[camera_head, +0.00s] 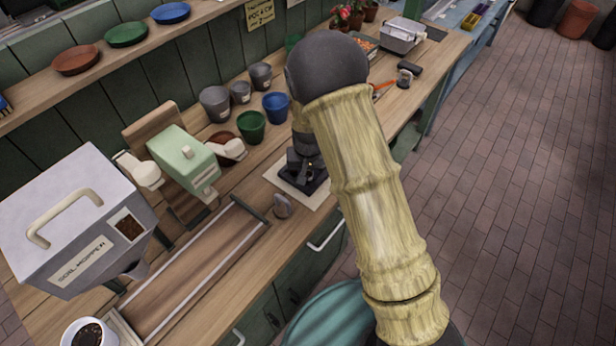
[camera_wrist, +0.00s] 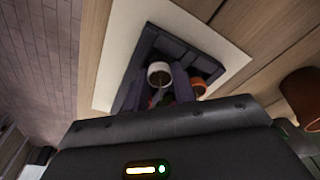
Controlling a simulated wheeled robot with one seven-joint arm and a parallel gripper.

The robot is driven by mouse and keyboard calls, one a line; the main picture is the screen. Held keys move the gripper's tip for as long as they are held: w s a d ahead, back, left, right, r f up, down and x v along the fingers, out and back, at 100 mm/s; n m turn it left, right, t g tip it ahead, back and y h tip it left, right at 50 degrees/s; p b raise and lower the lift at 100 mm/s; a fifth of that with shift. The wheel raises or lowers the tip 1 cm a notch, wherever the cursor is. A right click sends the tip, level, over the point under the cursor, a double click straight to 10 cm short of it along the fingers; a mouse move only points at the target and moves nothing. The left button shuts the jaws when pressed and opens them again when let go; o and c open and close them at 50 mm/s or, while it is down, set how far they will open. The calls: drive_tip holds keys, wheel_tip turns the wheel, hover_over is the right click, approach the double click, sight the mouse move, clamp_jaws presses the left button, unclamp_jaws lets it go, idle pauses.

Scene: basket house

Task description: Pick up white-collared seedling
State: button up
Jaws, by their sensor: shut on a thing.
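My gripper (camera_head: 303,168) is low over a dark tray (camera_head: 290,183) on a pale mat on the workbench, mostly hidden behind my arm in the head view. In the wrist view the gripper's dark body fills the bottom and hides most of its fingers. A seedling with a white collar (camera_wrist: 159,70) shows just beyond it, among the dark tray's walls (camera_wrist: 205,58). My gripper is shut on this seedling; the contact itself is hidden. An orange-collared one (camera_wrist: 199,84) sits close to its right. Bits of red and green show between them.
Grey, blue and green pots (camera_head: 251,127) stand behind the tray. A pale green dispenser (camera_head: 183,155) and a grey soil hopper (camera_head: 75,220) stand to the left. A long railed track (camera_head: 190,275) lies in front. The brick floor (camera_head: 510,170) to the right is open.

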wheel_tip(320, 180, up, 10)
drive_tip(key=b, duration=0.1)
idle(0.5)
idle(0.5)
